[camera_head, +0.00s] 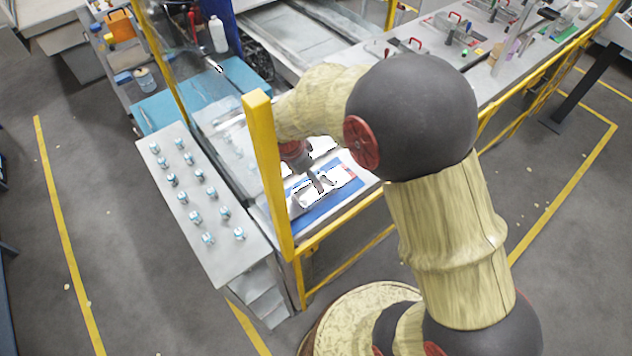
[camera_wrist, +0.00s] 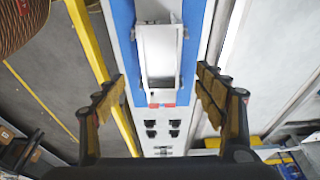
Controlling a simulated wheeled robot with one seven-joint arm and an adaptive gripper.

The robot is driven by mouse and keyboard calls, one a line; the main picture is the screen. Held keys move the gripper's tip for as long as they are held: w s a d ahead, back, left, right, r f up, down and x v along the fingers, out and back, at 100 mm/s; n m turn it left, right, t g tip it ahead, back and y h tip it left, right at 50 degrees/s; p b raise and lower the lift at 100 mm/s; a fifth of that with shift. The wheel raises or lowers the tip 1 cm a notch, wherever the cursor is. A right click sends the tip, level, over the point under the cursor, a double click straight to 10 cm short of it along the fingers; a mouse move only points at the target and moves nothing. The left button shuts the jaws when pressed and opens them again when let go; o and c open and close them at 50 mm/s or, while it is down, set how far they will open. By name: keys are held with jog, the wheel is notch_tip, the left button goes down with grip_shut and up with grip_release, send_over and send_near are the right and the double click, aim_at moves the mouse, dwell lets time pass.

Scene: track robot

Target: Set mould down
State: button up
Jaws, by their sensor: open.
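A pale, box-like mould (camera_wrist: 160,45) with a light rim and a grey inside lies on a blue strip (camera_wrist: 124,20) in the wrist view. My gripper (camera_wrist: 161,80) has its two dark, tan-padded fingers spread wide to either side, with nothing between the pads. The mould is beyond the fingertips in that view. In the head view my gripper (camera_head: 320,183) is low over a bright white area on the blue surface (camera_head: 312,216). The white glare there hides the mould's outline, and I cannot tell the height of the fingers above it.
A yellow post (camera_head: 266,180) and rail (camera_head: 340,225) stand close to my arm. A grey side table (camera_head: 222,265) holds several small blue-and-white pieces. A long bench (camera_head: 480,85) with red-handled items runs to the back right. The floor at left is open.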

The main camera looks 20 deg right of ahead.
jog(key=s+d+r+n+t+y, duration=0.1)
jog(key=s+r+n, duration=0.25)
jog(key=r, duration=0.55)
jog(key=s+d+r+n+t, duration=0.1)
jog(key=s+r+n, duration=0.3)
jog(key=r, duration=0.5)
jog(key=s+r+n+t+y, duration=0.1)
jog(key=s+r+n, duration=0.2)
jog(key=s, duration=0.4)
jog(key=s+r+n+t, duration=0.1)
jog(key=s+r+n, duration=0.2)
jog(key=s, duration=0.4)
jog(key=shift+r+n+t+y, duration=0.3)
jog(key=shift+r+n+y, duration=0.1)
jog(key=shift+r, duration=0.15)
jog(key=shift+a, duration=0.1)
notch_tip(320, 180, down, 16)
jog(key=b, duration=1.6)
jog(key=shift+w+r, duration=0.1)
